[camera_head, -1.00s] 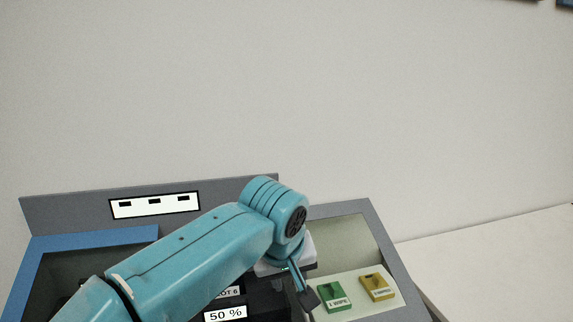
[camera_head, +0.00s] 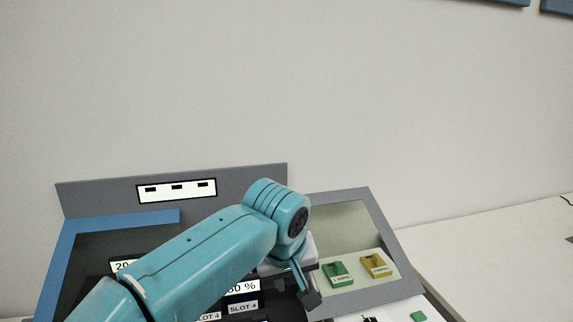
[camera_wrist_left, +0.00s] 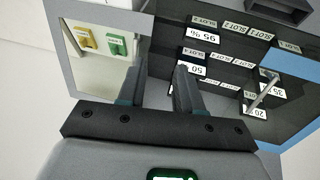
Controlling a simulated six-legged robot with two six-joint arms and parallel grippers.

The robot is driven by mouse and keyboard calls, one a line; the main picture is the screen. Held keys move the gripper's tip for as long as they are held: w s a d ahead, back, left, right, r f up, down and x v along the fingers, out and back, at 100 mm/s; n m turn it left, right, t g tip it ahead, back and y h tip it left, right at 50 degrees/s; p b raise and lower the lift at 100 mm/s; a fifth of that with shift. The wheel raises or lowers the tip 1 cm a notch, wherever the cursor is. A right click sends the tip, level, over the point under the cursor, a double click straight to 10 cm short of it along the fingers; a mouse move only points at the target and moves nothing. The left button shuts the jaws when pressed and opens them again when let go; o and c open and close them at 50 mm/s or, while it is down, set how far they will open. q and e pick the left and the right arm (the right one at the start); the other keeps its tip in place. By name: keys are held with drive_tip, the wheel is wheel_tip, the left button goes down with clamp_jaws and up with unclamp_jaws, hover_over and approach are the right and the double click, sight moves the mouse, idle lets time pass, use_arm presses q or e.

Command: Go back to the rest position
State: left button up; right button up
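My left arm comes in from the left over the slotted station, and my left gripper (camera_head: 308,290) hangs near the border between the dark slot area and the light tray. In the left wrist view the two fingers of my left gripper (camera_wrist_left: 158,85) stand apart with nothing visible between them. Beyond them is the dark slot panel (camera_wrist_left: 225,75) with white percent and slot labels. My arm hides part of this panel in the head view. My right gripper is in neither view.
A green tag (camera_head: 338,273) and a yellow tag (camera_head: 376,265) lie in the light tray right of my gripper; both also show in the wrist view. A grey back board (camera_head: 110,193) rises behind the station. A pale surface (camera_head: 490,250) at right is mostly clear.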

use_arm(q)
drive_tip(key=s+a+f+m+g+h, duration=0.1)
drive_tip(key=s+a+f+g, duration=0.15)
drive_tip(key=f, duration=1.25)
drive_tip(key=s+a+f+m+g+h, duration=0.1)
drive_tip(key=a+f, duration=0.2)
drive_tip(key=f, duration=1.2)
drive_tip(key=s+a+f+n, duration=0.1)
drive_tip(key=s+a+f, duration=0.2)
drive_tip(key=s+f, duration=0.4)
drive_tip(key=s+a+f, duration=0.4)
drive_tip(key=s+f, duration=0.4)
drive_tip(key=s, duration=0.7)
drive_tip(key=shift+s+n+g+h, duration=0.15)
drive_tip(key=shift+n+g+h, duration=0.25)
drive_tip(key=shift+g, duration=0.05)
